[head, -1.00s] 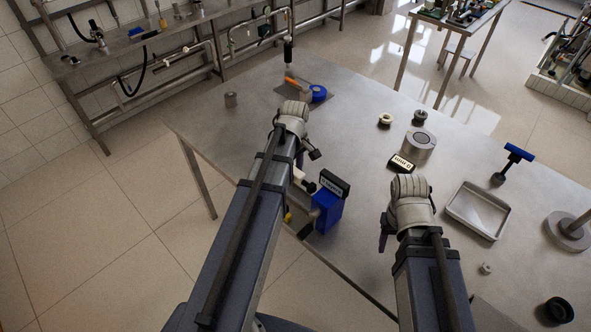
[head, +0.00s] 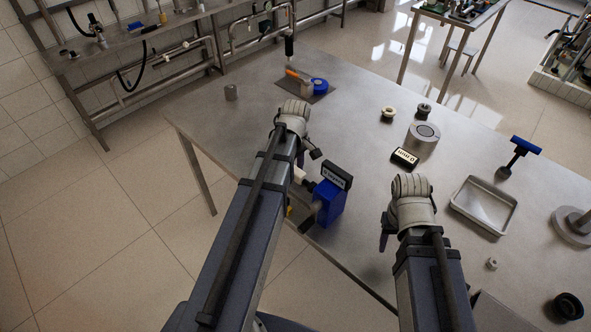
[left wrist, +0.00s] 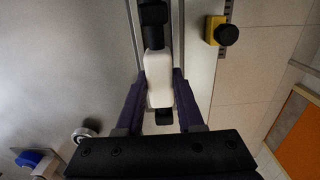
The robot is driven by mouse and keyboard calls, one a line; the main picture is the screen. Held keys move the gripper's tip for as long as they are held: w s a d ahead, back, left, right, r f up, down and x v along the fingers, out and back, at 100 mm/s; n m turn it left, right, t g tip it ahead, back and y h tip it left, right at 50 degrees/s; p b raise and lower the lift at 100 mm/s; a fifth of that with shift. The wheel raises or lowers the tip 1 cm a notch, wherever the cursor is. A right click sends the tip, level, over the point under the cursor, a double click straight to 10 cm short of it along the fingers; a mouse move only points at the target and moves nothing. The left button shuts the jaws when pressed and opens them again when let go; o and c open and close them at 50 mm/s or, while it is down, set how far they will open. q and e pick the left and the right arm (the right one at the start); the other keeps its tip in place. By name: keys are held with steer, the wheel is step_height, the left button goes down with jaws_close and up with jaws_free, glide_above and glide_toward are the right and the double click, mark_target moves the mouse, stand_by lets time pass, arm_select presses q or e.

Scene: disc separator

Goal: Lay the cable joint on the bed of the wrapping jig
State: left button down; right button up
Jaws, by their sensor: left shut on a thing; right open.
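The cable joint looks like a white sleeve (left wrist: 160,79) with black ends. It is between the fingers of my left gripper (left wrist: 160,85), which is shut on it. In the head view my left gripper (head: 311,175) is mostly hidden by its arm; a bit of the white sleeve (head: 299,175) shows.
A yellow block with a black knob (left wrist: 215,30) sits by the table edge.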

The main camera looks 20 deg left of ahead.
arm_select(q)
steer(key=shift+f+b, duration=1.4)
steer(key=shift+f, duration=0.05)
arm_select(e)
steer(key=shift+f, duration=1.45)
